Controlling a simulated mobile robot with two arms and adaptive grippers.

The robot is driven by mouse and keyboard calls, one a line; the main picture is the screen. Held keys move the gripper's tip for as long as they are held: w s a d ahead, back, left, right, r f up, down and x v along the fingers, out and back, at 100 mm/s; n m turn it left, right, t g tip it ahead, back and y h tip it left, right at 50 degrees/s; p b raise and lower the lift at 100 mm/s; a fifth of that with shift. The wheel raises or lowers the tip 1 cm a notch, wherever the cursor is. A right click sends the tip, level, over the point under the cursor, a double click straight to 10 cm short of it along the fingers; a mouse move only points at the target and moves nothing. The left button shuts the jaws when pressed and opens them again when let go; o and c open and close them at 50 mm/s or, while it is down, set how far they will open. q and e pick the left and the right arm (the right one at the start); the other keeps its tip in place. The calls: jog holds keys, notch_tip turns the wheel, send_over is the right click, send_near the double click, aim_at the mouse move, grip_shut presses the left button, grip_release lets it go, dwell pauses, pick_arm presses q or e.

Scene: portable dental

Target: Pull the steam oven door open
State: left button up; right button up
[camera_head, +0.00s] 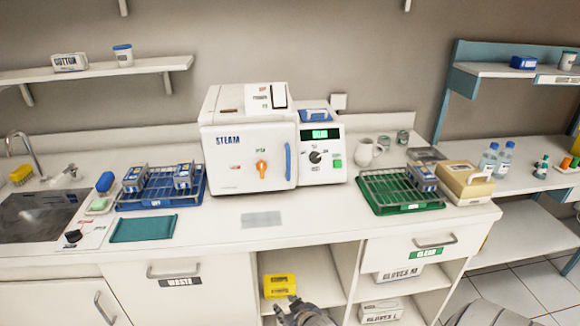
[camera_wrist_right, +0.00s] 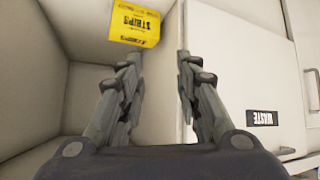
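The steam oven (camera_head: 250,140) is a white box marked STEAM on the counter in the head view. Its front door (camera_head: 245,178) looks shut, with an upright blue handle (camera_head: 288,162) at its right side and an orange knob (camera_head: 262,169) in the middle. My right gripper (camera_head: 289,305) is low in front of the counter, below the oven and near the open shelf. In the right wrist view its two fingers (camera_wrist_right: 160,62) are apart with nothing between them. My left gripper is in neither view.
A yellow strips box (camera_head: 279,286) is on the shelf ahead of the right gripper. The counter edge lies between gripper and oven. A blue rack (camera_head: 160,203) stands left of the oven, a green tray (camera_head: 400,208) right. The counter before the oven is mostly clear.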

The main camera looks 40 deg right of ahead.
jog(key=w+d+r+m+t+h, duration=0.1)
jog(key=w+d+r+t, duration=0.1)
jog(key=r, duration=0.8)
jog(key=w+d+r+t+h, duration=0.1)
jog(key=w+d+r, duration=0.1)
jog(key=r, duration=0.8)
jog(key=m+t+h, duration=0.2)
jog(key=t, duration=0.3)
send_near(289, 166)
jog(key=p+x, duration=0.2)
jog(key=x, duration=0.7)
grip_shut()
